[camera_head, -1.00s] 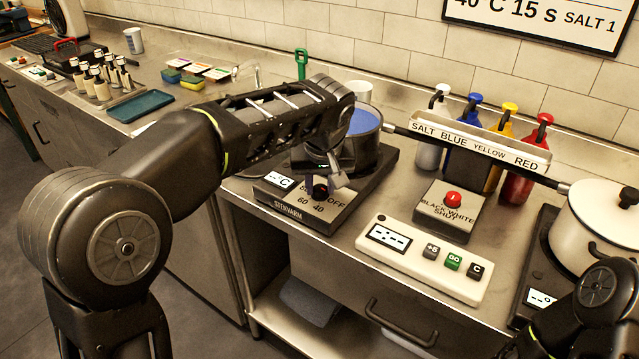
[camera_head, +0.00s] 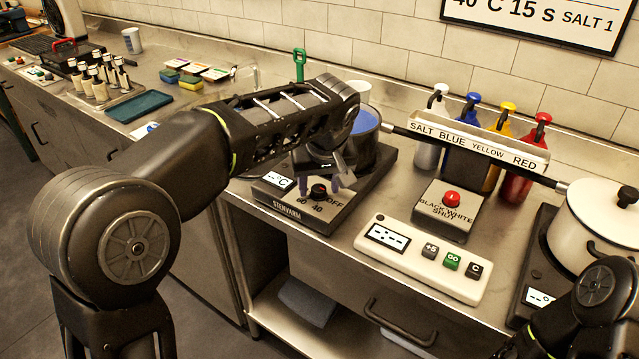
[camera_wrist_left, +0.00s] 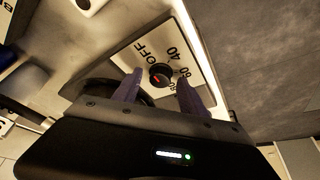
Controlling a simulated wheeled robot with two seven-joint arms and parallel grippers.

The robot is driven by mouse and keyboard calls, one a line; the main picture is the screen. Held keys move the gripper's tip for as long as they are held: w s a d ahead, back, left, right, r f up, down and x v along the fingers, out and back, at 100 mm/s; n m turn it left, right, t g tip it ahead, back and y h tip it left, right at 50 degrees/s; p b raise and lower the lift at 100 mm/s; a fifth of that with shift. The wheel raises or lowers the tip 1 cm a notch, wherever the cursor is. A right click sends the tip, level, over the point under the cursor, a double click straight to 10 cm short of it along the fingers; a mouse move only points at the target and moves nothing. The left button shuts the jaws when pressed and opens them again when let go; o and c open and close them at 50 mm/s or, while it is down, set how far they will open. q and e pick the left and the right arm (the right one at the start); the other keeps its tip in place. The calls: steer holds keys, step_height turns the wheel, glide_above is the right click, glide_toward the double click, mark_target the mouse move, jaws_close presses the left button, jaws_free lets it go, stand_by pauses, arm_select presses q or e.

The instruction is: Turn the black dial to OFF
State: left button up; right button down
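The black dial (camera_head: 318,190) sits on the front panel of the left hotplate (camera_head: 345,208), with OFF, 40 and 60 printed around it. In the left wrist view the dial (camera_wrist_left: 160,75) shows a red mark on its face; I cannot tell exactly which label it points at. My left gripper (camera_head: 318,183) is open just above the dial, its fingers apart on either side. In the left wrist view the left gripper (camera_wrist_left: 160,77) shows a clear gap between each finger and the dial. The plate's display reads dashes and °C. My right gripper is out of frame.
A pot with blue liquid (camera_head: 365,122) stands on the hotplate behind the gripper. A red-button box (camera_head: 452,215) and a white control panel (camera_head: 425,262) lie to the right. Bottles stand behind a labelled rack (camera_head: 478,147). A white pot (camera_head: 600,225) is at far right.

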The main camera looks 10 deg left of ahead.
arm_select(q)
steer(key=shift+r, duration=0.1)
steer(key=v, duration=0.7)
steer(key=shift+s+r, duration=0.2)
steer(key=shift+r, duration=0.05)
